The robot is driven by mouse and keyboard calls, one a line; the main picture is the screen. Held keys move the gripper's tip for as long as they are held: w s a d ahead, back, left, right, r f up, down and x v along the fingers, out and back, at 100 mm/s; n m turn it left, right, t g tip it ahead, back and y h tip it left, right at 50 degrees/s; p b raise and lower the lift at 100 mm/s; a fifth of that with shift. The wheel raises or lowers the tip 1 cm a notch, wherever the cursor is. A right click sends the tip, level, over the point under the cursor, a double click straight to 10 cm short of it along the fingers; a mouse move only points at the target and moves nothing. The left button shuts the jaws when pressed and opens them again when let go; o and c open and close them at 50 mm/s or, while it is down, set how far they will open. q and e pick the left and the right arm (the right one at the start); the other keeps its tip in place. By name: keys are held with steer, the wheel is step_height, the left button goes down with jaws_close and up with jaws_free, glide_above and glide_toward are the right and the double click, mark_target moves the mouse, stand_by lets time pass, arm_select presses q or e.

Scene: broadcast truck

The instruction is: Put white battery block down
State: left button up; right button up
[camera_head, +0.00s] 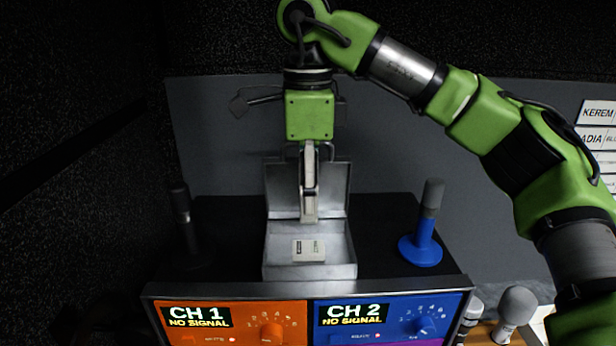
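The white battery block (309,250) lies flat inside an open metal box (311,272), near the middle of its floor, with dark print on its face. My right gripper (309,218) points down over the box, in front of the raised lid. Its fingers show edge-on, so their gap is hidden. In the picture the fingertips end a little above the block's far edge, with a strip of box floor between them. My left gripper is not in view.
The box stands on a black unit with an orange CH 1 panel (235,322) and a blue CH 2 panel (390,318). A blue-based microphone (421,245) stands right of the box, a dark one (186,222) left. More microphones (514,308) stand lower right.

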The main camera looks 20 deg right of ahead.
steer(key=shift+r, duration=1.95)
